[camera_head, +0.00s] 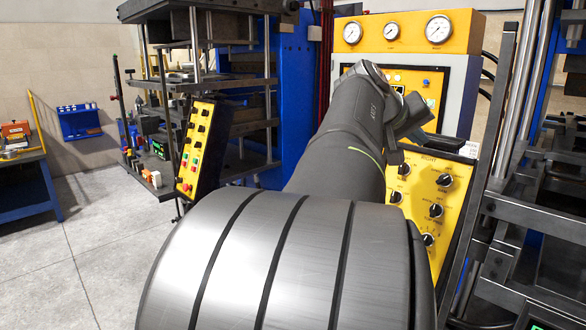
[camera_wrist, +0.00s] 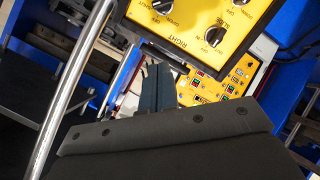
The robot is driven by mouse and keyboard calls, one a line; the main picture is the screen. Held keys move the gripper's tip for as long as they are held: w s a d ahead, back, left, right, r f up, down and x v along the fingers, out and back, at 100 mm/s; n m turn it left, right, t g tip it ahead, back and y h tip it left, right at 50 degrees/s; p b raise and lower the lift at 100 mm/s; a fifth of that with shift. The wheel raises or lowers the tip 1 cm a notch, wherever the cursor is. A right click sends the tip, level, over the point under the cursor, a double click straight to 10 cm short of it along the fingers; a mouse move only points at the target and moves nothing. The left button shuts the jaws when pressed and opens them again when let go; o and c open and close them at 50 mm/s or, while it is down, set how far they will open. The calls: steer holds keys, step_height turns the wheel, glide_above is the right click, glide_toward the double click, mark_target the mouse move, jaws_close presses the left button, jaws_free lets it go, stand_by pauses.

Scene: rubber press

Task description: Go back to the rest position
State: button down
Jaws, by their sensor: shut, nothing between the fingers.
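My gripper (camera_wrist: 158,72) shows in the wrist view as two dark grey-blue fingers set side by side, shut and empty. Its tips point toward a yellow knob panel labelled RIGHT (camera_wrist: 190,20); I cannot tell the exact gap. In the head view my arm rises from the bottom centre toward the press cabinet, and its wrist end is in front of the yellow panels.
A yellow knob panel (camera_head: 445,178) stands close behind my arm, under a gauge panel (camera_head: 408,33). A press frame (camera_head: 505,130) is at right. A yellow button box (camera_head: 197,150) hangs at left. A blue bench (camera_head: 38,188) stands far left; the floor (camera_head: 95,245) between is clear.

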glide_above(441, 175)
steer(key=a, duration=0.3)
steer(key=f, duration=0.4)
steer(key=shift+s, duration=0.2)
steer(key=f, duration=0.1)
steer(key=s+f, duration=0.1)
steer(key=f, duration=0.1)
steer(key=d+f, duration=0.1)
steer(key=shift+s+f, duration=0.15)
steer(key=shift+s, duration=0.25)
steer(key=n, duration=0.2)
steer(key=n+h, duration=0.1)
steer(key=n, duration=0.1)
steer(key=shift+w+a+f, duration=0.15)
steer(key=shift+f, duration=0.1)
steer(key=n, duration=0.3)
steer(key=shift+a+f+h, duration=0.2)
steer(key=shift+f+h, duration=0.05)
steer(key=shift+h, duration=0.15)
steer(key=shift+w+a+n, duration=0.25)
steer(key=shift+w+n, duration=0.1)
steer(key=shift+n, duration=0.35)
steer(key=shift+a, duration=0.1)
steer(key=shift+r+t, duration=0.1)
steer(key=shift+t, duration=0.2)
